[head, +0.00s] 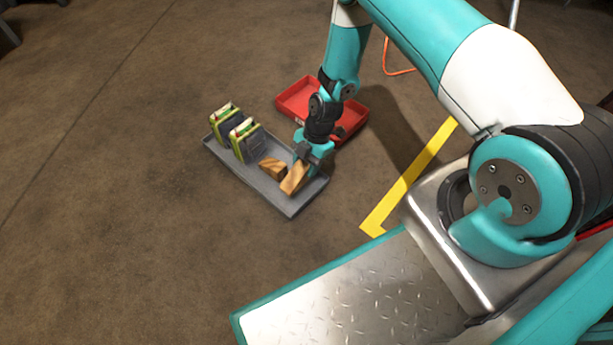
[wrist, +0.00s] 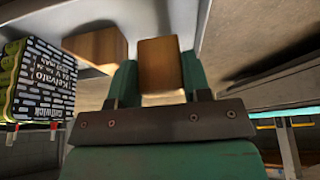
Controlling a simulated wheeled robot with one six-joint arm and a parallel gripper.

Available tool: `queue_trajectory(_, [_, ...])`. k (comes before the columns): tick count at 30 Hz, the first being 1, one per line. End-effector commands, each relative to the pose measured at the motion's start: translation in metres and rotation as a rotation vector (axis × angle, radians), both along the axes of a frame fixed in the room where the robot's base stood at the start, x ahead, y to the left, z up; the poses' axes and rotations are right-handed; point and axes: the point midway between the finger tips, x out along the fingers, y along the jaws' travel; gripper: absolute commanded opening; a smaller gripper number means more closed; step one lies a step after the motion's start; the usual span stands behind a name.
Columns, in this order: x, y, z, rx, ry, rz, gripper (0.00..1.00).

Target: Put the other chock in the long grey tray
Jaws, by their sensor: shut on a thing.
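The long grey tray (head: 236,172) lies on the floor left of centre in the head view. One wooden chock (head: 271,168) rests in its middle part; this chock also shows in the wrist view (wrist: 95,47). My gripper (head: 299,168) is over the near right end of the tray, shut on a second wooden chock (head: 294,180). In the wrist view this held chock (wrist: 160,64) sits between the teal fingers. It is low over the tray floor; I cannot tell whether it touches.
Two green-and-black boxes (head: 243,138) stand in the tray's far left part; one, with printed lettering, shows in the wrist view (wrist: 36,82). A red tray (head: 293,98) lies just behind, partly hidden by my arm. A yellow floor line (head: 412,175) runs at right.

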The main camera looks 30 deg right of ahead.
Motion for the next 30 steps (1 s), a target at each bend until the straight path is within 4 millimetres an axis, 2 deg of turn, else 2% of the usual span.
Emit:
queue_trajectory(9, [0.0,0.0,-0.044,0.0,0.0,0.0,0.19])
queue_trajectory(20, [0.0,0.0,-0.046,0.0,0.0,0.0,0.19])
queue_trajectory(21, [0.0,0.0,-0.045,0.0,0.0,0.0,0.49])
queue_trajectory(24, [0.0,0.0,-0.045,0.0,0.0,0.0,0.7])
queue_trajectory(30, [0.0,0.0,-0.045,0.0,0.0,0.0,0.7])
